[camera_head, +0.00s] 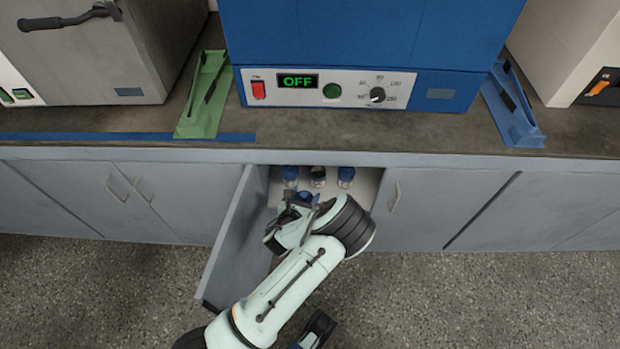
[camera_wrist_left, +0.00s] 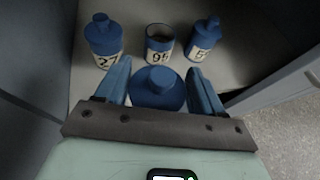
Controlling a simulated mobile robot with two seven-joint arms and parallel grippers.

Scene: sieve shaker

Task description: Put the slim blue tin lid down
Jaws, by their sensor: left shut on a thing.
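The slim blue tin lid (camera_wrist_left: 158,88), a round disc with a raised knob, is between the two blue fingers of my left gripper (camera_wrist_left: 160,84), which is shut on it. In the head view my left gripper (camera_head: 298,200) is at the mouth of the open cabinet, and the lid is hard to make out. Beyond the lid stands an open tin marked 96 (camera_wrist_left: 160,46), with no lid on it. The lid is nearer the camera, apart from the tins as far as I can see. A dark, cut-off part at the bottom edge may be my right gripper (camera_head: 318,328).
A lidded tin marked 27 (camera_wrist_left: 104,44) stands left of the open tin, another lidded tin (camera_wrist_left: 203,40) right of it, all on the cabinet floor (camera_wrist_left: 238,75). The open cabinet door (camera_head: 236,245) is left of my arm. A blue machine reading OFF (camera_head: 330,88) stands on the worktop above.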

